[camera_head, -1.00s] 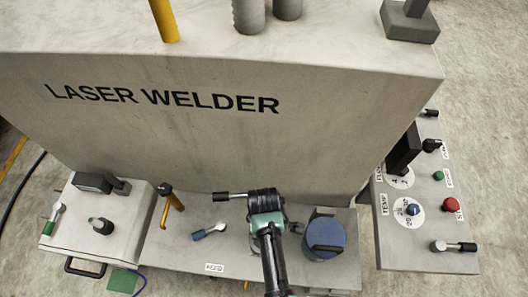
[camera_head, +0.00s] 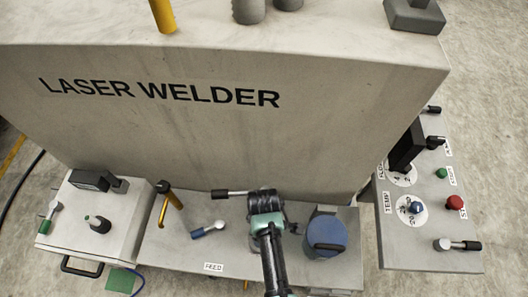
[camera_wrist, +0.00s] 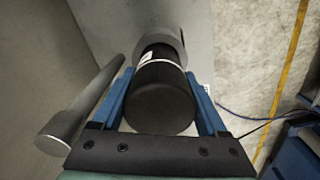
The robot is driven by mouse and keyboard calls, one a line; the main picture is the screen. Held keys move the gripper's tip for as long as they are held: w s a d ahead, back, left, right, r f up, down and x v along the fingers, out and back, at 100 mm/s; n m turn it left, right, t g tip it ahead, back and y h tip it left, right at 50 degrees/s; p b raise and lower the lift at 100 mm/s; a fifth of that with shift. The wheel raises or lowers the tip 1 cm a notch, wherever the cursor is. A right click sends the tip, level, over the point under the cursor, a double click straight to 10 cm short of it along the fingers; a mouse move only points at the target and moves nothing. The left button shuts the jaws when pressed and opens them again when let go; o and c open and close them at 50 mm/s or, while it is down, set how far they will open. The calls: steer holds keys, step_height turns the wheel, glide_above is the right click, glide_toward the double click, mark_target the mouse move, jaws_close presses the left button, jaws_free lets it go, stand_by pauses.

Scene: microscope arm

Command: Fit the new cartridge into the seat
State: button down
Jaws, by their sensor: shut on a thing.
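The new cartridge, a black cylinder with a white label (camera_wrist: 162,105), stands between the blue fingers of my gripper (camera_wrist: 158,82) in the wrist view. My gripper is shut on it. The far end of the cartridge meets a grey round collar, which looks like the seat (camera_wrist: 173,38). The cartridge appears lined up with the collar, but I cannot tell how deep it sits. In the head view my gripper (camera_head: 264,205) is over the middle of the front ledge and hides the seat and most of the cartridge.
A grey rod (camera_wrist: 85,105) runs close to the left of my fingers. On the ledge are a blue-gripped lever (camera_head: 208,229), a yellow handle (camera_head: 171,208) and a blue round cap (camera_head: 326,235). The welder's wall (camera_head: 215,145) rises behind. A control panel (camera_head: 430,215) stands right.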

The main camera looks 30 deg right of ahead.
steer(key=shift+f+b, duration=0.6)
steer(key=shift+f, duration=0.25)
jaws_free()
steer(key=shift+r, duration=0.1)
step_height(320, 180, up, 13)
steer(key=shift+f+b, duration=0.1)
steer(key=shift+b, duration=0.25)
stand_by(0.4)
